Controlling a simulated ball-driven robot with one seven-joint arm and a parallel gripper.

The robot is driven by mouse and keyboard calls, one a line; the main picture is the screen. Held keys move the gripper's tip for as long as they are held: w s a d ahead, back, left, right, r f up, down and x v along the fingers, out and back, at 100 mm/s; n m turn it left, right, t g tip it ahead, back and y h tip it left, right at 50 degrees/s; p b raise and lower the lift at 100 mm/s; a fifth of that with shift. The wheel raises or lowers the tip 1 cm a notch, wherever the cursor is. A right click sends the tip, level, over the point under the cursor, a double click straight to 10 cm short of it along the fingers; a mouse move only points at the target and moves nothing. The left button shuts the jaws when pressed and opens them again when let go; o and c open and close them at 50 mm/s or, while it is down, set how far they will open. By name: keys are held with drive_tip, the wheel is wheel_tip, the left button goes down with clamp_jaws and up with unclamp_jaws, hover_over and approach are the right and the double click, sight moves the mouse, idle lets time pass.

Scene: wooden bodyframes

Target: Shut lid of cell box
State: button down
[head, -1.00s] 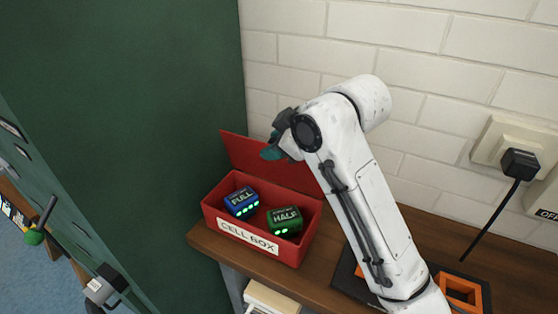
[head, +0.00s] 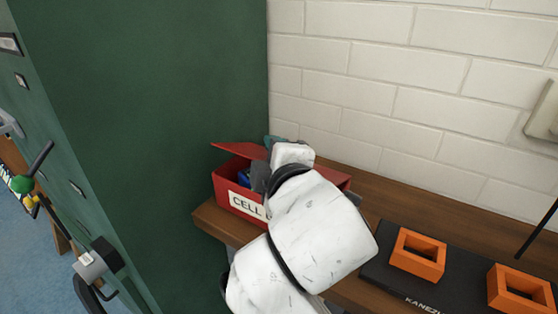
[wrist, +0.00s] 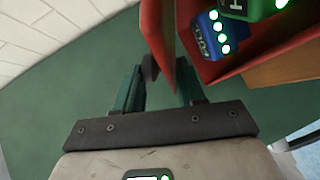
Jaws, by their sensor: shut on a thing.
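The red cell box (head: 228,192) stands at the left end of the wooden bench, its label partly covered by my arm. Its red lid (head: 238,150) is partly lowered and slopes above the open box. My gripper (wrist: 158,88) is shut on the lid (wrist: 158,35), which runs between its teal fingers in the wrist view. In the head view my arm hides most of the gripper and the right part of the box. A blue cell (wrist: 214,38) and a green cell (wrist: 245,6) with lit dots lie inside the box; only a bit of the blue one (head: 243,178) shows in the head view.
A tall green cabinet (head: 150,110) stands close to the box's left. A white brick wall (head: 400,100) is behind the bench (head: 370,190). Two orange square frames (head: 418,253) sit on a black mat (head: 385,270) to the right.

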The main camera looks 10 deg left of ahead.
drive_tip(key=shift+s+a+f+n+t+b, duration=0.1)
drive_tip(key=shift+s+f+n+t+b, duration=0.15)
drive_tip(key=shift+f+t+b, duration=0.3)
drive_tip(key=shift+s+f+n+t+b, duration=0.15)
drive_tip(key=shift+f+n+t+b, duration=0.2)
drive_tip(key=shift+b, duration=0.4)
drive_tip(key=c, duration=1)
unclamp_jaws()
drive_tip(key=shift+o, duration=1.1)
drive_tip(key=shift+f, duration=0.1)
drive_tip(key=shift+s, duration=0.1)
drive_tip(key=v, duration=1)
drive_tip(key=shift+s+d, duration=0.2)
drive_tip(key=shift+s, duration=0.05)
